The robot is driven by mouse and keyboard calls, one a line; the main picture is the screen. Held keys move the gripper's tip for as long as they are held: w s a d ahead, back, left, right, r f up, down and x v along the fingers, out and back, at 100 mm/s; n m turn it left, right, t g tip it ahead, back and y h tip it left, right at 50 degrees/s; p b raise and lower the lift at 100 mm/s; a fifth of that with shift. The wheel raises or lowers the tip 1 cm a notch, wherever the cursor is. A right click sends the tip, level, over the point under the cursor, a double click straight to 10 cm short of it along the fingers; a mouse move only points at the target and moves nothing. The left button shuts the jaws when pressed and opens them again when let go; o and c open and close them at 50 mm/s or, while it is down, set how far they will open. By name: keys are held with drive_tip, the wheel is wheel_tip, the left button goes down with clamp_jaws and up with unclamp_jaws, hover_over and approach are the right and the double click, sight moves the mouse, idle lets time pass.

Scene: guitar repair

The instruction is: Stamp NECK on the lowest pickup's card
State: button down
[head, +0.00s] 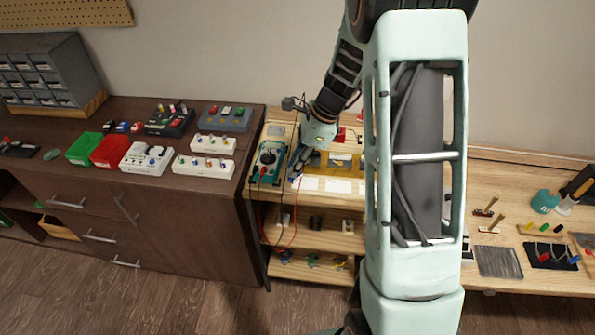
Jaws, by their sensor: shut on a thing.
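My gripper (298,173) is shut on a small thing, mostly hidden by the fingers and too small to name. It is low over the left end of the wooden bench, just right of the green multimeter (269,160). White cards (340,186) lie along the bench's front edge, right of my gripper. A yellowish stand (340,161) is behind them, partly covered by my arm. Pickups and any lettering are too small to make out. Several small dark-and-light blocks (315,223) stand on the shelf below; I cannot tell whether they are stamps.
Red leads (294,225) hang from the multimeter over the bench front. Tools lie on the bench at right. My arm hides the middle.

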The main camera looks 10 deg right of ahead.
drive_tip(key=m, duration=0.1)
drive_tip(key=m+t, duration=0.1)
drive_tip(key=m, duration=0.1)
drive_tip(key=w+d+m, duration=0.1)
drive_tip(key=shift+r+t+h, duration=0.3)
drive_tip(key=shift+r+h, duration=0.1)
drive_tip(key=d+m+t, duration=0.1)
drive_tip(key=m, duration=0.3)
drive_tip(key=m+h+b, duration=0.2)
drive_tip(key=m+b, duration=0.1)
drive_tip(key=b, duration=0.3)
hover_over(301, 179)
drive_tip(key=s, duration=0.2)
drive_tip(key=shift+t, duration=0.3)
drive_tip(key=f, duration=0.3)
drive_tip(key=d+f, duration=0.1)
drive_tip(key=f, duration=0.1)
drive_tip(key=shift+w, duration=0.25)
drive_tip(key=shift+s+f, duration=0.15)
drive_tip(key=shift+f, duration=0.55)
idle(0.3)
drive_tip(key=shift+r, duration=0.1)
wheel_tip(301, 179, up, 7)
drive_tip(key=p, duration=0.7)
drive_tip(key=shift+n, duration=0.3)
idle(0.5)
